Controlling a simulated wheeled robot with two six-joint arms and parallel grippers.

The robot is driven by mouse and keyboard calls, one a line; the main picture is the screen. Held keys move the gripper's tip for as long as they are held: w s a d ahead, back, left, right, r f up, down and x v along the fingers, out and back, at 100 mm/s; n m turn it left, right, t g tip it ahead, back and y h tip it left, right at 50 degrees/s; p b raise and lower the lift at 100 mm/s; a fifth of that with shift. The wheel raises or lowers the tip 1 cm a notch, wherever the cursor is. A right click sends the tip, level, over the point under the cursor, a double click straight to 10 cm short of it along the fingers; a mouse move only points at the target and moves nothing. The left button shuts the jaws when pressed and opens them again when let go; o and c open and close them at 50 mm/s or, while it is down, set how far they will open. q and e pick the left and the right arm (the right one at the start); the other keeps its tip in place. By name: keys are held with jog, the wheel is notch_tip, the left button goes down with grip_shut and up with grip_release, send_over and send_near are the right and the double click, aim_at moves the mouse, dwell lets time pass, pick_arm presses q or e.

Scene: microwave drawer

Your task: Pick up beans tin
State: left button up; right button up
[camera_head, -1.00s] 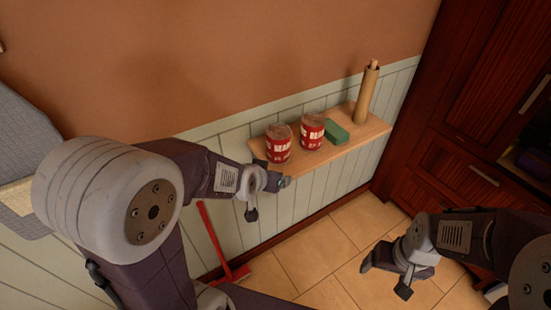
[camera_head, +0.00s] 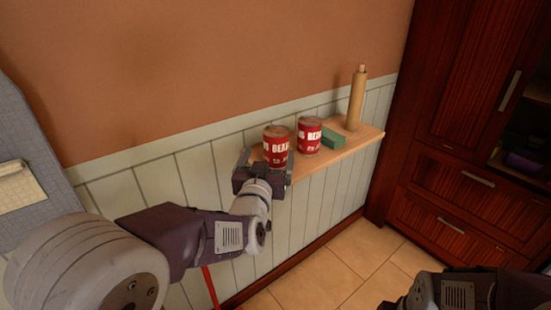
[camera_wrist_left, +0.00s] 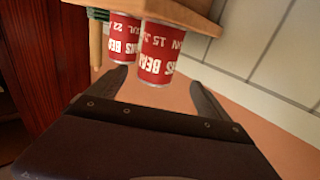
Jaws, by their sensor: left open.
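Two red beans tins stand upright on a wooden wall shelf (camera_head: 340,153). The left tin (camera_head: 276,150) is closest to my left gripper (camera_head: 266,164); the other tin (camera_head: 309,137) stands just to its right. My left gripper is open at the shelf's left end, its fingers reaching toward either side of the left tin. In the left wrist view the nearer tin (camera_wrist_left: 161,52) appears upside down between the fingertips, with the second tin (camera_wrist_left: 121,40) behind it. I cannot tell whether the fingers touch it. My right gripper (camera_head: 388,304) is mostly cut off at the bottom edge.
A green block (camera_head: 332,138) and an upright rolling pin (camera_head: 356,100) stand further right on the shelf. A dark wooden cabinet (camera_head: 460,180) is at the right. Tiled floor (camera_head: 340,262) lies below. A red pole (camera_head: 209,285) stands below my left arm.

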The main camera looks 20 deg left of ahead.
aim_at(276, 139)
pick_arm(q)
jog(key=w, duration=0.9)
jog(key=shift+w+a+f+b, duration=0.1)
jog(key=shift+w+a+b, duration=0.05)
jog(key=shift+b, duration=0.15)
grip_shut()
